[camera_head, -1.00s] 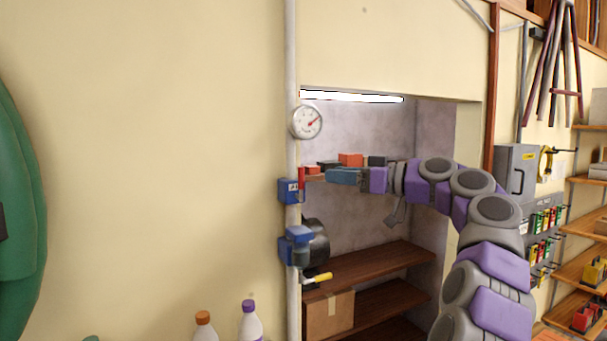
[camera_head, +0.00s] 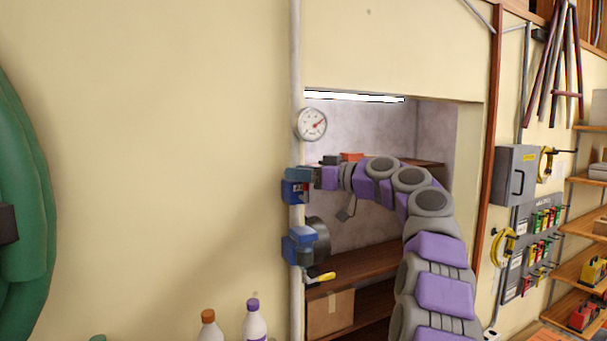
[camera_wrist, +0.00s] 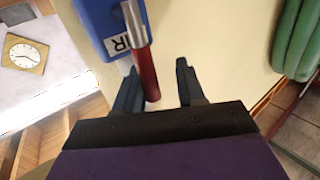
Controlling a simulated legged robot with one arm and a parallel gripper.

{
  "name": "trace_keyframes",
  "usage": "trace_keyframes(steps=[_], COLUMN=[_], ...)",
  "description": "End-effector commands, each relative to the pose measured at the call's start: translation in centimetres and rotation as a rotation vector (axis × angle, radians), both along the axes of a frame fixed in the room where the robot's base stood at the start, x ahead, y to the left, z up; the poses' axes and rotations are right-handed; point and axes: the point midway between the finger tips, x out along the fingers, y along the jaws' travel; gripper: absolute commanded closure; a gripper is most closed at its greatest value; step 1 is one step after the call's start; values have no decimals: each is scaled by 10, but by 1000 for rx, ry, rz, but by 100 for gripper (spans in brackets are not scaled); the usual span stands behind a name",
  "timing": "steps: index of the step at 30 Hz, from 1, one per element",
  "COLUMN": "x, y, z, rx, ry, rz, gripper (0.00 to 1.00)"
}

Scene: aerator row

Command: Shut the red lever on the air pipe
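The blue valve body (camera_head: 291,192) sits on the white vertical pipe (camera_head: 296,60), just under the gauge, and in the wrist view it (camera_wrist: 96,20) carries a label partly reading "IR". The red lever (camera_wrist: 146,72) extends from it toward my palm. My gripper (camera_wrist: 156,66) is open, with the lever between its two fingers. The lever is close to the left finger, with a clear gap to the right finger. I cannot tell whether it touches the left finger. In the head view my gripper (camera_head: 298,174) is at the valve and mostly hides the lever.
A round gauge (camera_head: 312,124) is above the valve. A shelved recess (camera_head: 350,262) is behind my arm. A green hose (camera_head: 22,190) hangs at left. Bottles (camera_head: 254,322) stand at the bottom.

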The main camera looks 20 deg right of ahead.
Motion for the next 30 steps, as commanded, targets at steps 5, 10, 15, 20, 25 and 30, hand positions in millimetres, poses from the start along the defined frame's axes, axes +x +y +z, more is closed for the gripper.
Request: trace_keyframes(steps=[5, 10, 15, 20, 25, 30], x=[0, -1, -2, -2, -2, -2], y=[-6, -6, -6, -5, -4, -4], z=[-2, -1, -1, 0, 0, 0], rx=[3, 3, 3, 2, 3, 25], ry=[1, 0, 0, -1, -2, -2], rz=[1, 0, -2, -1, 0, 2], gripper=[77, 93, 100, 100, 100, 100])
